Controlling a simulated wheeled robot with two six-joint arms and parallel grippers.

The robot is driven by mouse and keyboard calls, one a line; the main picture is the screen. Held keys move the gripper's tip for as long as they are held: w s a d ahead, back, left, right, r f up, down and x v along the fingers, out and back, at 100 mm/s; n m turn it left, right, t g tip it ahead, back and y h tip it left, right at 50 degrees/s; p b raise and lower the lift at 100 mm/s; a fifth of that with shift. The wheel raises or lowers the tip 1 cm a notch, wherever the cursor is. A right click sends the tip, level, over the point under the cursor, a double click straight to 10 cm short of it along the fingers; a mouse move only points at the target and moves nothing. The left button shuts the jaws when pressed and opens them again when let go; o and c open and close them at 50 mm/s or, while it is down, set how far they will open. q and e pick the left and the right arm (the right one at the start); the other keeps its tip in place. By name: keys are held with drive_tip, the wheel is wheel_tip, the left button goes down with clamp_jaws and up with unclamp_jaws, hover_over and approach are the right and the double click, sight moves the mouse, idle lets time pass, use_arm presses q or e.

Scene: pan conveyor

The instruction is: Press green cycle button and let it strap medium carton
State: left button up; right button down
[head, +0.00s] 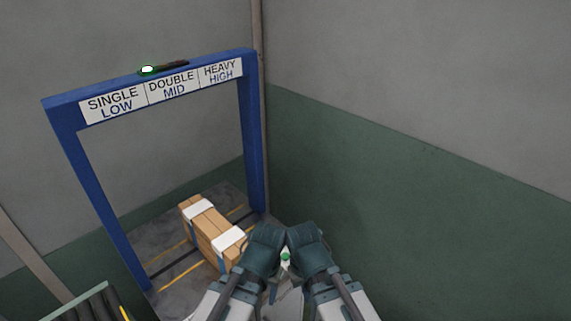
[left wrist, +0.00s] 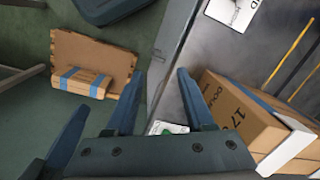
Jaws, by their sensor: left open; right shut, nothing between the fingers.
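A brown carton (head: 211,230) with white pieces over its edges lies on the strapper bed under the blue arch (head: 252,150). In the left wrist view the carton (left wrist: 235,108) bears blue bands and partly cut-off print. The green button (head: 285,257) shows in the gap between my two grippers. My left gripper (head: 266,236) is beside it on the left; its two fingers (left wrist: 157,100) stand apart and empty. My right gripper (head: 304,236) is shut and empty on the right. Whether either touches the button I cannot tell.
The arch carries a sign (head: 165,90) reading SINGLE LOW, DOUBLE MID, HEAVY HIGH, with a lit green lamp (head: 147,69) on top. In the left wrist view a smaller blue-banded carton (left wrist: 85,82) lies on a brown board. A wall (head: 420,180) stands behind and right.

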use_arm(q)
clamp_jaws()
idle(1.4)
